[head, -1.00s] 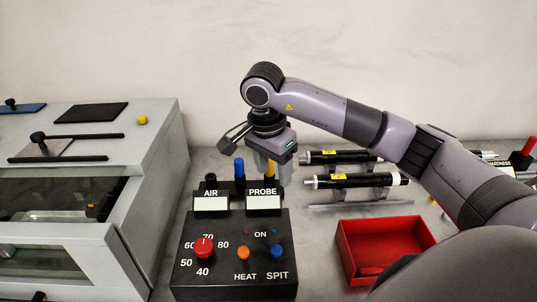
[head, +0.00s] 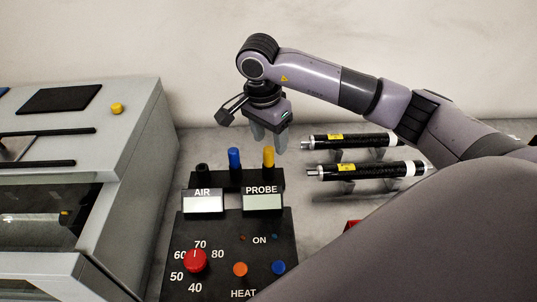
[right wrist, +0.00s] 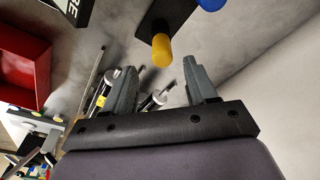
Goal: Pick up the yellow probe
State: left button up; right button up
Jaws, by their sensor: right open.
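The yellow probe (head: 268,157) stands upright in the black holder (head: 235,180), right of a blue probe (head: 234,158) and behind the PROBE display. My right gripper (head: 268,138) is open and empty, its fingers pointing down just above and behind the yellow probe's top in the head view. In the right wrist view the yellow probe (right wrist: 162,50) shows beyond the fingertips of the open gripper (right wrist: 160,77), roughly centred between them and apart from both. My left gripper is not in view.
A control box with a red knob (head: 195,261) stands in front of the holder. Black cylinders (head: 350,141) lie on supports to the right. A grey machine (head: 130,130) stands at left. A red bin (right wrist: 25,70) shows in the right wrist view.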

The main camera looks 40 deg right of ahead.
jog(key=f, duration=0.4)
jog(key=shift+w+f+p, duration=0.1)
jog(key=shift+w+p, duration=0.1)
jog(key=shift+p, duration=0.1)
grip_shut()
notch_tip(320, 180, up, 10)
jog(key=r, duration=0.1)
notch_tip(320, 180, up, 9)
jog(key=p, duration=0.1)
send_over(268, 148)
jog(key=shift+s, duration=0.1)
